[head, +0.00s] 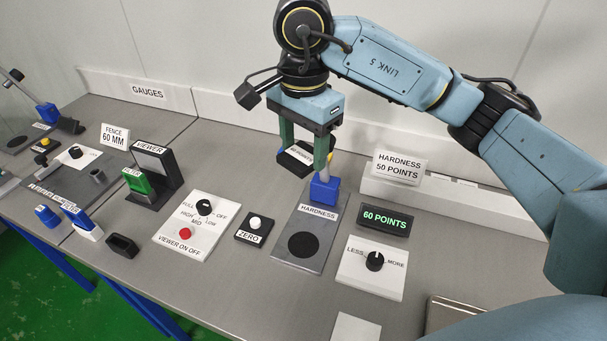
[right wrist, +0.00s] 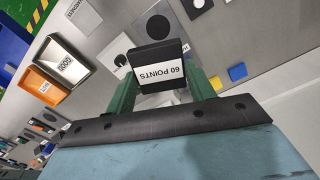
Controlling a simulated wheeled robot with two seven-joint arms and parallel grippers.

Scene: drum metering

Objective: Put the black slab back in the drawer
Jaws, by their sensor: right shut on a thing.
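The black slab (head: 297,154) has a white label and hangs between the fingers of my right gripper (head: 304,152), above the back of the table. In the right wrist view the slab (right wrist: 158,54) shows its label, reading 60 POINTS, between the two green fingers of the gripper (right wrist: 163,86). The gripper is shut on it. In the head view a finger hides part of the slab. I cannot make out a drawer for certain in either view. My left gripper is not in view.
The blue-headed hardness tester (head: 324,190) stands just below the slab, beside the 60 POINTS display (head: 384,221) and the LESS/MORE dial (head: 375,261). A hardness sign (head: 400,167) stands behind. The right wrist view shows a labelled tray (right wrist: 51,43) and an orange tray (right wrist: 29,89).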

